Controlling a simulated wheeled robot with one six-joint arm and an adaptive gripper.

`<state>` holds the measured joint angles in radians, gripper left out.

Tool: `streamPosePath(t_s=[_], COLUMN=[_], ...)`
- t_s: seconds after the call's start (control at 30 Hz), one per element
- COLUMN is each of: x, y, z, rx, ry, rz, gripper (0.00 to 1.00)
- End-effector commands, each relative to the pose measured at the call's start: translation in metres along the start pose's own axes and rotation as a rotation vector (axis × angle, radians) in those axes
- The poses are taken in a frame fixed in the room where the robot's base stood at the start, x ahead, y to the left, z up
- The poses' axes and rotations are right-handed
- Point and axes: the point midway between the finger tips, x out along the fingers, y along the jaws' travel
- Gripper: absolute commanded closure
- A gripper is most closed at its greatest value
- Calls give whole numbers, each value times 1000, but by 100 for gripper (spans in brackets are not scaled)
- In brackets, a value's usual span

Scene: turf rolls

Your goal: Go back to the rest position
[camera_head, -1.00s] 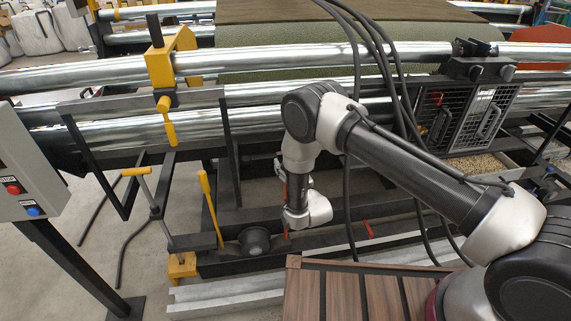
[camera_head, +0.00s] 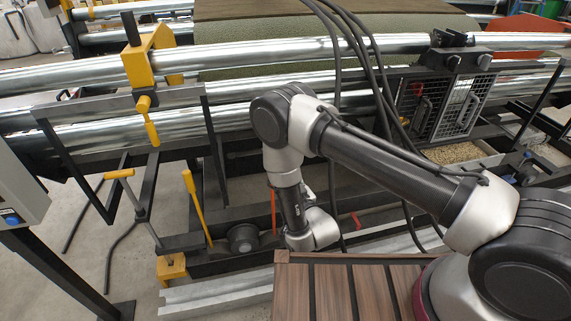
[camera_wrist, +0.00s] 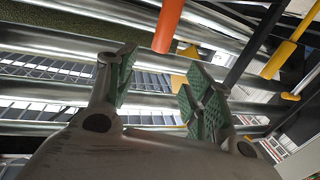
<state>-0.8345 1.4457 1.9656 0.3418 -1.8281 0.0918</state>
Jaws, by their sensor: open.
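My gripper (camera_wrist: 162,90) shows in the wrist view with its fingers apart and green pads facing a gap. Nothing is held between them. In the head view my arm is bent, with its wrist hanging in front of the roller machine, above the floor beside the slatted wooden deck (camera_head: 335,290). The gripper's fingers cannot be made out there.
Long shiny metal rollers (camera_head: 300,90) cross the scene, with green turf (camera_head: 290,70) behind. A yellow clamp (camera_head: 138,62), a yellow lever (camera_head: 195,205), black cables (camera_head: 375,85) and a mesh guard (camera_head: 455,105) are around the arm. A grey control box (camera_head: 18,195) stands left.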

Motion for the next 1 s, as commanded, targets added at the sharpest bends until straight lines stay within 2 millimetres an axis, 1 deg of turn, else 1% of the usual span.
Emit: streamPosePath(t_s=[0.1, 0.17, 0.23, 0.27, 0.3, 0.37, 0.4, 0.43, 0.47, 0.5, 0.57, 0.63, 0.67, 0.7, 0.77, 0.8, 0.87, 0.9, 0.97, 1.0], x=[0, 0, -1, -2, -5, -19, -36, -51, -64, -77, -95, -113, -119, -129, -141, -150, -162, -170, -184, -193], y=[0, 0, 2, 2, 3, 5, 6, 8, 8, 6, 7, 11, 13, 18, 26, 32, 42, 49, 61, 69], z=[0, 5, 21, 31, 50, 85, 111, 130, 142, 150, 149, 134, 122, 103, 73, 51, 17, -6, -42, -66], rx=[-2, -4, -7, -9, -12, -21, -30, -38, -43, -49, -50, -44, -39, -31, -19, -11, 2, 12, 28, 37], ry=[-1, -22, -87, -133, -212, -370, -496, -596, -688, -801, -955, -1119, -1182, -1263, -1363, -1420, -1494, -1536, -1591, -1622], rz=[0, 2, 7, 8, 9, 9, 6, 5, 2, -6, -10, -10, -11, -9, -9, -8, -6, -3, 1, 5], gripper=[48, 48, 48, 48, 48, 48, 48, 48, 48, 48, 48, 48, 48, 48, 48, 48, 48, 48, 48, 48])
